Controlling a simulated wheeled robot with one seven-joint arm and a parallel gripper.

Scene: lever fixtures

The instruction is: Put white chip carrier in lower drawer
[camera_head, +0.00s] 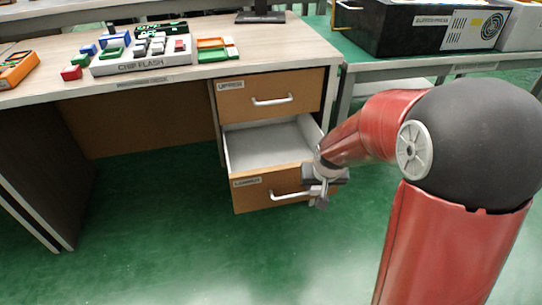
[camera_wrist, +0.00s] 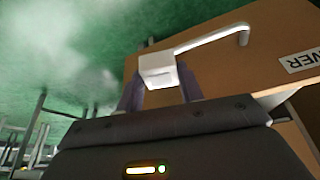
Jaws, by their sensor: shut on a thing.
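The lower drawer (camera_head: 262,147) is pulled open below the desk, and its visible inside is empty. My gripper (camera_head: 318,192) is at the right end of its white bar handle (camera_head: 288,195).
The upper drawer (camera_head: 268,97) is shut. The CHIP FLASH station (camera_head: 140,60) stands on the desk, with red, green and blue blocks around it. An orange tray (camera_head: 17,68) is at the far left. A black case (camera_head: 425,27) stands on the right table. The green floor before the drawers is clear.

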